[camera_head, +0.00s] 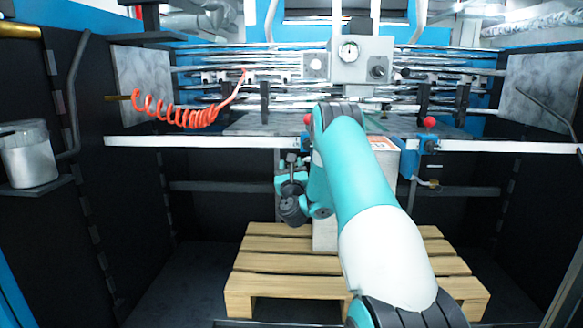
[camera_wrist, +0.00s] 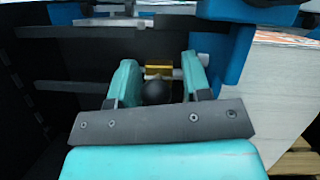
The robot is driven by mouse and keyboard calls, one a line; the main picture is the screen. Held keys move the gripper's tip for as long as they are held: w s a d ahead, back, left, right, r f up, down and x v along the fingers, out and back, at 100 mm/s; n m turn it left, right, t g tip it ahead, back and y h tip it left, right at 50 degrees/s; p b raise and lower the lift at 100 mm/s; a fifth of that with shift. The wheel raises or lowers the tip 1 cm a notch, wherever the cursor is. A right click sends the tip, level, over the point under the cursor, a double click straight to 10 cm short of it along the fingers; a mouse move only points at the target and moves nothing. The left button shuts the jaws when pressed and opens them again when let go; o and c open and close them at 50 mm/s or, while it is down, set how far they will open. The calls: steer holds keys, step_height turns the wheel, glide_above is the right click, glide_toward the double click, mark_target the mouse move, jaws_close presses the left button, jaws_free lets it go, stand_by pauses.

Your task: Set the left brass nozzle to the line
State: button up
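The left brass nozzle (camera_wrist: 158,72) shows in the wrist view as a small gold block on a pale horizontal rod. A dark round knob (camera_wrist: 157,92) is in front of it, nearer the camera. The teal fingers of my gripper (camera_wrist: 161,68) stand apart, one on each side of the knob and nozzle, with no clear contact. No setting line can be made out in either view.
A blue bracket (camera_wrist: 226,50) is close to the right finger. A matching blue bracket with a red knob (camera_head: 429,122) and a small brass fitting (camera_head: 433,184) is on the right. A wooden pallet (camera_head: 285,262) with a pale stack is below. A coiled red hose (camera_head: 180,112) hangs at left.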

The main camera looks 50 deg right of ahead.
steer(key=shift+a+f, duration=0.1)
steer(key=shift+a, duration=0.05)
steer(key=shift+s+a+f+b, duration=0.25)
steer(key=shift+a+f+b, duration=0.2)
steer(key=shift+b, duration=0.7)
steer(key=b+v, duration=1.1)
steer(key=v, duration=0.5)
steer(key=shift+r, duration=0.2)
steer(key=shift+s, duration=0.1)
